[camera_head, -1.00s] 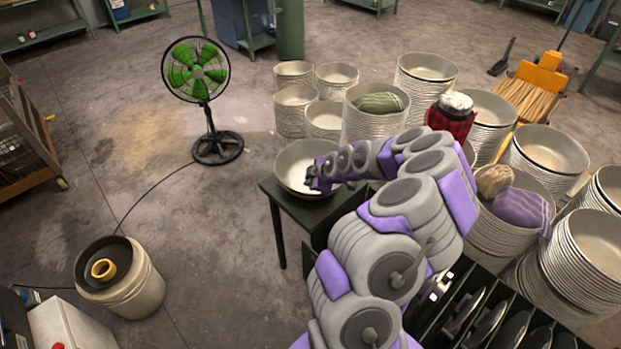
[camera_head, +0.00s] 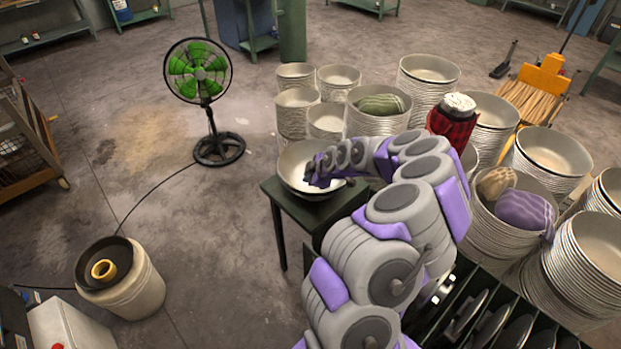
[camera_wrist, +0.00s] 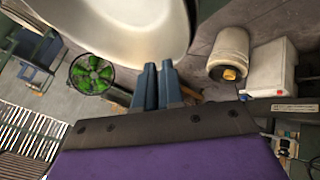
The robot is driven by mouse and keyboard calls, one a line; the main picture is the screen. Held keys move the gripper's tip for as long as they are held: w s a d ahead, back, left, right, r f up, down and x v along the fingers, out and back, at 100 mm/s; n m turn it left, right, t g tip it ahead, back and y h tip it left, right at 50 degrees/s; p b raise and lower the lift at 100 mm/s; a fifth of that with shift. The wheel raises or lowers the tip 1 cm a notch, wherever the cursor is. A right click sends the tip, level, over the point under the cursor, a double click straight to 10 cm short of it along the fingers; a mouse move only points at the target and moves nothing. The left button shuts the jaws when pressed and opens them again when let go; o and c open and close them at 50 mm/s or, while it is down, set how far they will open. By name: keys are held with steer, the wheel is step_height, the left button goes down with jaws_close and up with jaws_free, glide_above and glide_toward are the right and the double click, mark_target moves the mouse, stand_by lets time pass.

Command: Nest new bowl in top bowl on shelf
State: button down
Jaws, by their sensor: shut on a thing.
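A cream bowl (camera_head: 292,160) is at the small dark green stand (camera_head: 285,200), at its back left corner, just left of the bowl stacks. My gripper (camera_head: 317,180) is at the near right side of this bowl, and my arm covers part of it. In the wrist view the bowl (camera_wrist: 110,25) fills the top, tilted in the picture, and the blue fingers (camera_wrist: 155,85) are close together at its edge, shut on it. I cannot tell whether the bowl rests on the stand or is just above it, nor whether another bowl lies under it.
Tall stacks of bowls (camera_head: 427,80) crowd the right, one holding a green cloth (camera_head: 380,103). A dark rack of plates (camera_head: 470,310) is at the lower right. A green fan (camera_head: 197,72) stands at the left.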

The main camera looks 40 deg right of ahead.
steer(key=c, duration=1.2)
jaws_free()
steer(key=shift+p+v, duration=5)
steer(key=shift+p, duration=2.75)
